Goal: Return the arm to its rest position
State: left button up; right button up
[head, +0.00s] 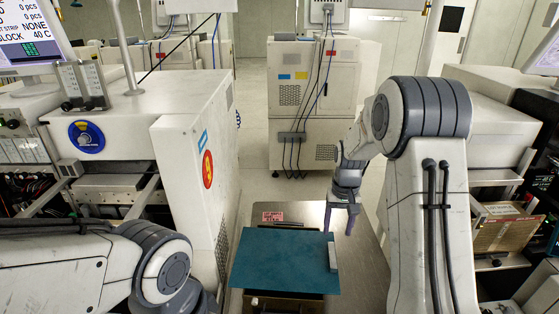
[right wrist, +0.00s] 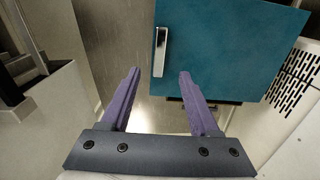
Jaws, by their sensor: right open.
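My right arm reaches in from the right in the head view. My right gripper (head: 340,218) points down beside the right edge of the teal mat. In the right wrist view its two purple fingers (right wrist: 158,100) are spread apart with nothing between them. My left arm shows at the lower left of the head view; its gripper is out of the picture.
White machines stand left (head: 185,140), behind (head: 315,85) and right. Open floor (head: 255,150) lies between them.

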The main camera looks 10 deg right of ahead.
jog(key=s+a+r+n, duration=0.35)
jog(key=s+a, duration=0.25)
jog(key=a, duration=0.3)
jog(key=s+a+r+n, duration=0.2)
jog(key=s+a+r, duration=0.3)
jog(key=a, duration=0.5)
jog(key=s+a+n, duration=0.2)
jog(key=s, duration=0.6)
jog(key=s+a+n, duration=0.2)
jog(key=s+n, duration=0.1)
jog(key=s, duration=0.6)
jog(key=shift+a+r+y, duration=0.15)
jog(key=shift+a+y, duration=0.15)
jog(key=shift+y, duration=0.1)
